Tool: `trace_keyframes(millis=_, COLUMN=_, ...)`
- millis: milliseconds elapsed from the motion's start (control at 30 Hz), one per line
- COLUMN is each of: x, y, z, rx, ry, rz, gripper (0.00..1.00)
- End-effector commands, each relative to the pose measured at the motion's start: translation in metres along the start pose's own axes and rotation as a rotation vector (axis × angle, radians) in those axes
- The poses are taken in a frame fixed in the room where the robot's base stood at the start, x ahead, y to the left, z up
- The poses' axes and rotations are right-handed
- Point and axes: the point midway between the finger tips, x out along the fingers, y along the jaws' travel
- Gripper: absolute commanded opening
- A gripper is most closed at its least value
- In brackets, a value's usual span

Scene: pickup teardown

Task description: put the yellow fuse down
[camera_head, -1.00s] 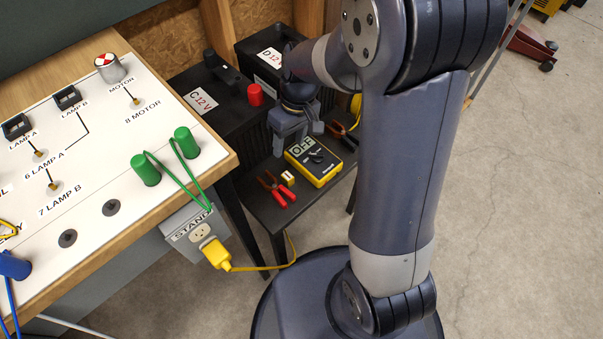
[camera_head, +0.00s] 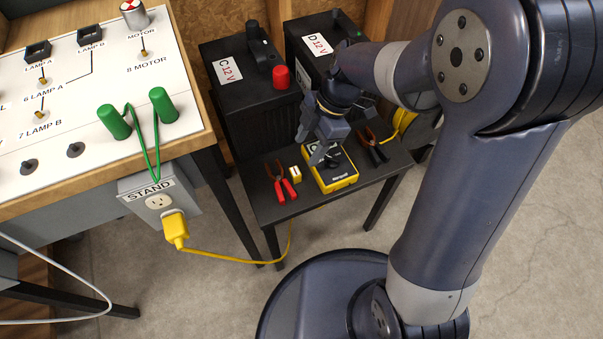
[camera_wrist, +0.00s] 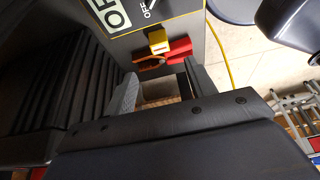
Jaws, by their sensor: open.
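The yellow fuse (camera_head: 295,174) is a small yellow and pale block on the small black table (camera_head: 265,208). It lies between the red-handled pliers (camera_head: 282,182) and the yellow-edged multimeter (camera_head: 340,184). The fuse also shows in the wrist view (camera_wrist: 158,41), close to the red handles. My gripper (camera_head: 322,152) is over the upper left part of the multimeter, up and to the right of the fuse in the head view. Its jaws are open and apart from the fuse. In the wrist view my gripper (camera_wrist: 160,90) shows nothing held between its fingers.
Battery C (camera_head: 228,95) and battery D (camera_head: 310,50) stand behind the table. Dark-handled pliers (camera_head: 374,146) lie right of the multimeter. A yellow cord (camera_head: 235,253) runs from the STAND outlet (camera_head: 157,200). The panel bench (camera_head: 100,165) is at the left.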

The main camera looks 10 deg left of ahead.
Motion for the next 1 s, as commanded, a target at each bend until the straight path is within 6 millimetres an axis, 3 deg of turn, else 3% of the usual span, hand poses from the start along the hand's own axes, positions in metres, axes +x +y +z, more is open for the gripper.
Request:
trace_keyframes(millis=200, x=0.037, y=-0.001, z=0.001, rx=0.003, ry=0.001, rz=-0.003, gripper=0.53)
trace_keyframes(millis=467, x=0.053, y=-0.001, z=0.003, rx=0.004, ry=-0.001, rz=-0.001, gripper=0.53)
trace_keyframes(millis=733, x=0.093, y=-0.001, z=0.007, rx=0.004, ry=0.000, rz=-0.003, gripper=0.53)
trace_keyframes(millis=1000, x=0.096, y=-0.001, z=0.006, rx=0.004, ry=-0.001, rz=0.000, gripper=0.53)
